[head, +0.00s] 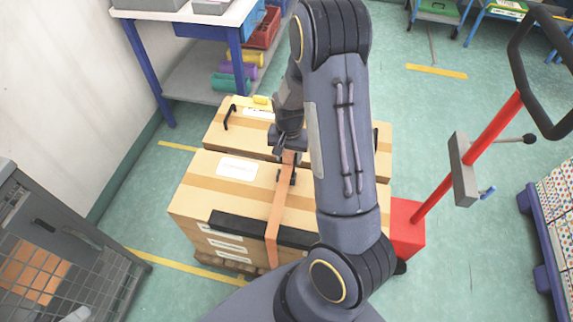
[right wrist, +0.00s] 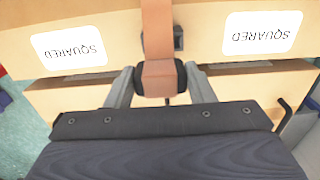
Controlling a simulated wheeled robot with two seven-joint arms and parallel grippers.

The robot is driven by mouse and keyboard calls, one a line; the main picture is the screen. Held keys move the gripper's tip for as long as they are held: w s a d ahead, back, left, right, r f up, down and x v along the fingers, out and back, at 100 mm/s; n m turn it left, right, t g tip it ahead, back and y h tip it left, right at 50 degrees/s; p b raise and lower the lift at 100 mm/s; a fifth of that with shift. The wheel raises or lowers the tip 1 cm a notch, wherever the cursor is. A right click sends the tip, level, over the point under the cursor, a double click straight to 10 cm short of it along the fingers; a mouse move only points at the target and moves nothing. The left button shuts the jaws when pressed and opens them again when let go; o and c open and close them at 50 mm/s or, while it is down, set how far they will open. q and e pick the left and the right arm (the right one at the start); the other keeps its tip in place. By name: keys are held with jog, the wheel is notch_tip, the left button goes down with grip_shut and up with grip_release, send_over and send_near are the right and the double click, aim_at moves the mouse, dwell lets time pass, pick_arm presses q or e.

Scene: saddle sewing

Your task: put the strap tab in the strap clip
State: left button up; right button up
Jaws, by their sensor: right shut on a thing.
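The brown strap (head: 276,215) runs up the front carton and across its top. My right gripper (head: 290,151) is above the back part of that carton, shut on the strap's end, the strap tab. In the right wrist view the tab (right wrist: 158,69) is between the dark fingertip pads of the gripper (right wrist: 159,81). A small black piece, which looks like the strap clip (right wrist: 178,38), sits on the carton just beside the strap and partly behind it. It also shows beside the strap in the head view (head: 293,178). The tab is apart from it. My left gripper is out of view.
Cartons (head: 197,203) with white labels are stacked on a pallet, with a black edge guard (head: 230,222) at the front. A second carton row (head: 215,133) stands behind. A red pallet jack (head: 405,225) is at the right, a mesh cage (head: 50,255) at the left.

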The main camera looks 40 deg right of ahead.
aim_at(287, 165)
jog(key=shift+a+f, duration=0.2)
jog(key=f, duration=0.2)
jog(key=a+f, duration=0.1)
jog(key=shift+s+f+b, duration=0.3)
jog(key=shift+f+b, duration=0.05)
jog(key=shift+f, duration=0.05)
jog(key=c, duration=0.5)
jog(key=shift+d, duration=0.1)
jog(key=shift+c, duration=0.2)
jog(key=o, duration=1.3)
jog(key=shift+w+f, duration=0.1)
jog(key=shift+o, duration=1.1)
jog(key=shift+w+d, duration=0.1)
jog(key=shift+d, duration=0.05)
